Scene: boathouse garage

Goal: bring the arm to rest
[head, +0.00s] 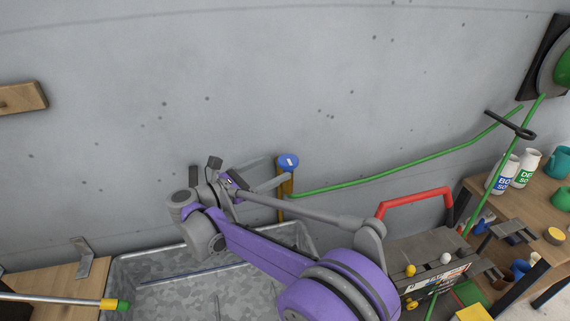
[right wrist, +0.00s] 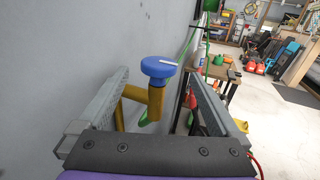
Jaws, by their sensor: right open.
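My right arm, purple and grey, reaches up over a metal tub (head: 150,262) in the head view. My right gripper (head: 272,174) is open beside a blue round tap handle (head: 289,162) on a yellow pipe (head: 284,205) at the wall. In the right wrist view the tap handle (right wrist: 159,66) and yellow pipe (right wrist: 154,100) show between and beyond the two spread fingers (right wrist: 152,95). Nothing is held. Whether a finger touches the tap cannot be told. My left gripper is not in view.
A green hose (head: 400,172) runs from the tap to a reel at upper right. A toolbox with a red handle (head: 413,199) stands right of the tub. A wooden bench (head: 540,203) holds white bottles (head: 526,168). The grey wall (head: 200,80) is close behind.

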